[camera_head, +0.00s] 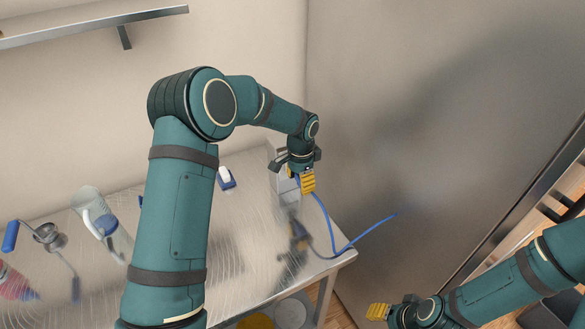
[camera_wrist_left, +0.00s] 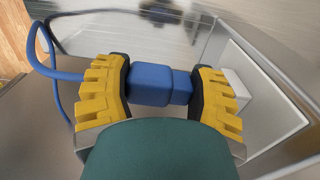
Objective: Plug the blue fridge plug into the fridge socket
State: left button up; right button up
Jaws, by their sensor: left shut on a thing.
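My left gripper (camera_head: 308,181) is shut on the blue fridge plug (camera_wrist_left: 151,85), above the right end of the counter. In the left wrist view the plug lies between the yellow fingers of my left gripper (camera_wrist_left: 160,86). In the head view the fingers hide most of it. A blue cable (camera_head: 333,236) loops down from the plug towards the fridge (camera_head: 450,120). A pale box (camera_head: 287,190) stands just behind the gripper; its pale panel (camera_wrist_left: 268,112) shows in the wrist view. I cannot make out socket holes. My right gripper (camera_head: 378,312) is low, far from the plug.
The shiny metal counter (camera_head: 240,240) holds a blue and white item (camera_head: 226,178), a jug-like container (camera_head: 97,212) and a blue-handled tool (camera_head: 12,236) at the left. A shelf (camera_head: 90,20) is on the wall. The large fridge side bounds the space at the right.

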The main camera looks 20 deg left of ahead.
pick_arm(q)
jog(key=shift+w, duration=0.1)
jog(key=shift+w+a, duration=0.25)
jog(key=shift+a, duration=0.15)
jog(key=shift+s+d, duration=0.1)
jog(key=shift+d, duration=0.1)
jog(key=shift+s+d, duration=0.3)
dwell(0.8)
jog(key=s+a, duration=0.3)
jog(key=s, duration=1.2)
jog(key=shift+f, duration=0.4)
